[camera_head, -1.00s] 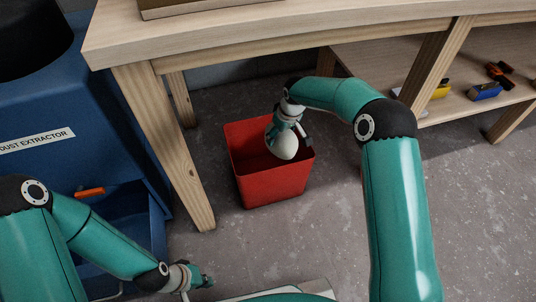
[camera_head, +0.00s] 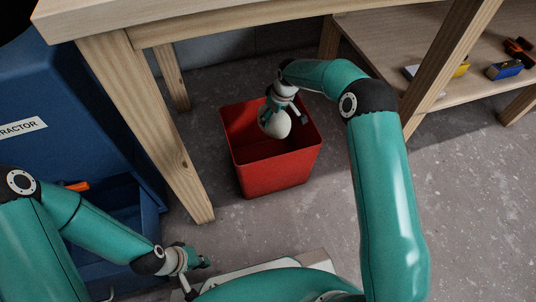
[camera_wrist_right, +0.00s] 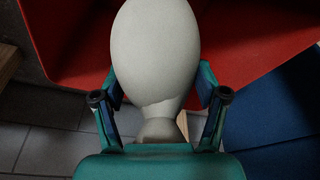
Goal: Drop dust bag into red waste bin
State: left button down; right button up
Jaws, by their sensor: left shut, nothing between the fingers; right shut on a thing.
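The dust bag (camera_head: 274,124) is a pale, rounded sack held by my right gripper (camera_head: 280,97) over the opening of the red waste bin (camera_head: 272,175). In the right wrist view the dust bag (camera_wrist_right: 156,50) fills the middle, its narrow neck between the fingers of the right gripper (camera_wrist_right: 160,95). The red bin (camera_wrist_right: 75,45) shows behind it. The bin stands upright on the floor, under the workbench. How deep the bag hangs relative to the rim is hard to tell. My left gripper (camera_head: 203,262) is shut and empty, low at the front.
A wooden workbench (camera_head: 230,20) stands over the bin, its leg (camera_head: 150,130) just left of it. A blue dust extractor (camera_head: 80,110) with an open lower tray is at left. A shelf (camera_head: 430,100) at right holds small items. The floor right of the bin is clear.

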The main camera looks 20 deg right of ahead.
jog(key=shift+f, duration=0.5)
jog(key=o, duration=1.4)
jog(key=shift+c, duration=0.2)
jog(key=shift+s, duration=0.1)
jog(key=v, duration=1.2)
jog(key=shift+d, duration=0.1)
